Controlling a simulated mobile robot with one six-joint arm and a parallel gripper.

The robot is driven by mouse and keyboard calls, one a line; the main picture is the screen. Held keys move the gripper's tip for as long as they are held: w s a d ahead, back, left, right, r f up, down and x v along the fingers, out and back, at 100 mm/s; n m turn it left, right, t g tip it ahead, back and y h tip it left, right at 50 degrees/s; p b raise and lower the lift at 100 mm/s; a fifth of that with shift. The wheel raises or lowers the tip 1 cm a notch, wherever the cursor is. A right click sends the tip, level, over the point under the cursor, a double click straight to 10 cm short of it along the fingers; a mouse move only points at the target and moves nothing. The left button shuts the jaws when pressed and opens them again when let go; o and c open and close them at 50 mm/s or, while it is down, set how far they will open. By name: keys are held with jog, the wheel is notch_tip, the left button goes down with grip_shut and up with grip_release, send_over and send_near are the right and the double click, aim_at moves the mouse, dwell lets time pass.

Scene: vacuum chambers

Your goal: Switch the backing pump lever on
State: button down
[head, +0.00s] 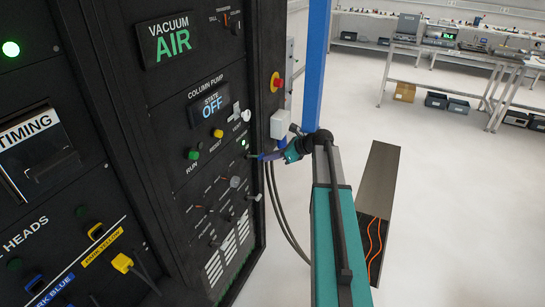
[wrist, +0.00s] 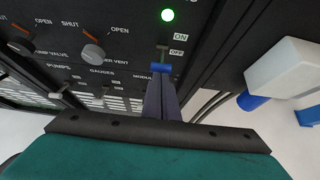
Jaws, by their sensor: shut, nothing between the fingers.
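In the wrist view a small toggle lever (wrist: 162,50) sits on the black panel beside the printed labels ON, above, and OFF, below. Its exact position is hard to tell, as its lower part is hidden by my fingertips. A green lamp (wrist: 167,15) glows above it; the lamp also shows in the head view (head: 244,143). My gripper (wrist: 161,68) is shut and empty, its blue fingertips just below the lever, close to the panel. I cannot tell whether they touch it. In the head view my gripper (head: 259,156) reaches the rack's right edge from the right.
The column pump display (head: 212,104) reads STATE OFF; the vacuum display (head: 168,40) reads AIR. Several knobs, including a grey valve knob (wrist: 94,54), lie left of the lever. A white box (wrist: 285,68) with a blue end and cables are at right. Open floor lies behind.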

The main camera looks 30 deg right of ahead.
jog(key=shift+a+r, duration=0.15)
jog(key=shift+w+a+r+p, duration=0.15)
jog(key=shift+r+p, duration=0.35)
jog(key=shift+p, duration=0.2)
jog(key=shift+r, duration=0.1)
jog(key=f+b+v, duration=0.1)
jog(key=b+v, duration=0.1)
jog(key=v, duration=0.9)
jog(key=shift+s+d+b, duration=0.35)
jog(key=shift+s+d, duration=0.1)
jog(key=shift+s, duration=0.15)
